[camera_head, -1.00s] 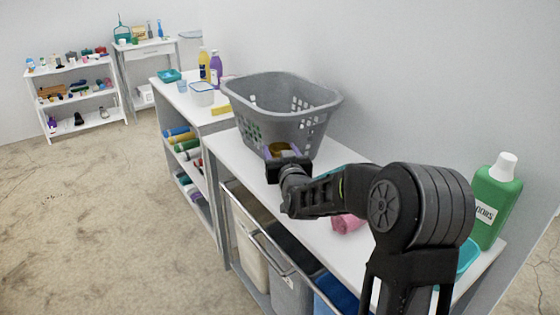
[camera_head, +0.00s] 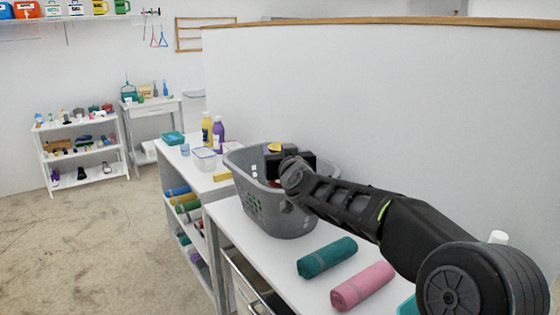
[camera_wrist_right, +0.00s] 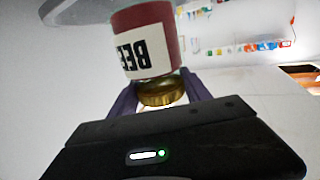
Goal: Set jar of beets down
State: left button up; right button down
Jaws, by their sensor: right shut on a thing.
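The jar of beets (camera_wrist_right: 146,45) has a red and white label and a gold lid; its gold lid also shows in the head view (camera_head: 275,147). My right gripper (camera_head: 286,160) is shut on the jar near its lid, with the purple-grey fingers on either side in the right wrist view (camera_wrist_right: 160,97). In the head view the gripper is at the grey laundry basket (camera_head: 262,212), around the height of its rim. The jar's body is mostly hidden there, so I cannot tell whether it touches the basket. My left gripper is not in view.
The basket stands on a white counter (camera_head: 262,262). A teal roll (camera_head: 327,257) and a pink roll (camera_head: 362,285) lie to its right, under my arm. Yellow (camera_head: 206,128) and purple (camera_head: 218,133) bottles and a clear tub (camera_head: 205,158) stand beyond it. A wall rises behind.

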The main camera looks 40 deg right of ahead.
jog(key=shift+r, duration=0.5)
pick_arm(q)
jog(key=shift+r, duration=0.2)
pick_arm(e)
jog(key=shift+f, duration=0.1)
jog(key=w+a+f+p, duration=0.1)
jog(key=w+a+f, duration=0.15)
jog(key=f, duration=0.35)
jog(key=w+a+f, duration=0.1)
jog(key=a+f, duration=0.3)
jog(key=f, duration=0.1)
pick_arm(q)
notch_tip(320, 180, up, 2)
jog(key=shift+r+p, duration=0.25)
jog(key=shift+p, duration=0.55)
pick_arm(e)
jog(key=s+a+f+n+y, duration=0.2)
jog(key=s+a+f+y, duration=0.1)
jog(key=a+f, duration=0.6)
jog(key=s+a+f+n+t+y, duration=0.1)
jog(key=s+a+f+y, duration=0.3)
jog(key=a+f, duration=0.5)
jog(key=a+n, duration=0.1)
jog(key=a, duration=0.3)
jog(key=shift+f+n+t, duration=0.25)
jog(key=shift+n+t, duration=0.05)
jog(key=shift+n, duration=0.1)
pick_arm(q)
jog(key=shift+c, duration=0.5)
